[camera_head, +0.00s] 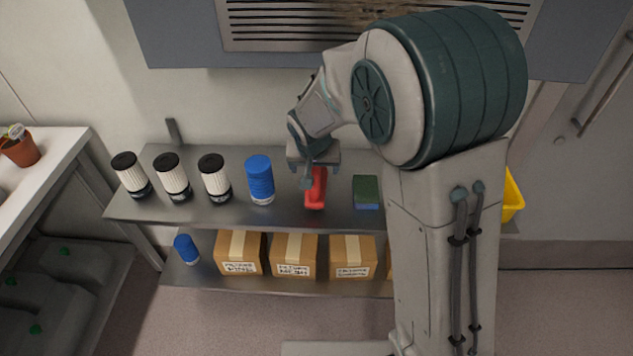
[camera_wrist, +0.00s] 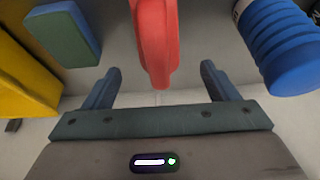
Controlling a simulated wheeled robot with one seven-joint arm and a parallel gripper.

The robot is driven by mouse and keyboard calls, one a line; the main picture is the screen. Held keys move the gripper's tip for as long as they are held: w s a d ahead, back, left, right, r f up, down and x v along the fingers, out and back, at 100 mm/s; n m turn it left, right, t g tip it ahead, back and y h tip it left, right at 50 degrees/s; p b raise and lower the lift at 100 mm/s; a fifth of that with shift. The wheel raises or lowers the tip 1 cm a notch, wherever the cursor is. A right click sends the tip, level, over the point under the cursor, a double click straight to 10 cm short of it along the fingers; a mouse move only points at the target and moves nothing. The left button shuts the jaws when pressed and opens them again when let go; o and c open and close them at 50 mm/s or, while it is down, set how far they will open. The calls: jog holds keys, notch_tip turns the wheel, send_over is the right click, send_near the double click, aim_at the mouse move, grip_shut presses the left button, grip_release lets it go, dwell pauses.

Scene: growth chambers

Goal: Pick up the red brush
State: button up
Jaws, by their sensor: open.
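The red brush (camera_head: 316,190) lies on the upper metal shelf, between a blue ribbed bottle and a green and blue sponge. In the wrist view the red brush (camera_wrist: 155,40) runs down from the top edge, with its near end between the lines of my two fingers. My gripper (camera_head: 312,172) is just above the far part of the brush and hides some of it. In the wrist view my gripper (camera_wrist: 160,78) is open, with a finger on either side of the brush's end. I see no finger touching the brush.
The blue bottle (camera_head: 260,180) stands left of the brush, with several black-capped white containers (camera_head: 215,180) beyond. The sponge (camera_head: 366,192) and a yellow bin (camera_head: 511,196) are to the right. A wall vent (camera_head: 290,25) is above.

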jog(key=shift+p+x, duration=0.3)
jog(key=shift+x, duration=2.65)
jog(key=shift+c, duration=0.2)
jog(key=c, duration=1.1)
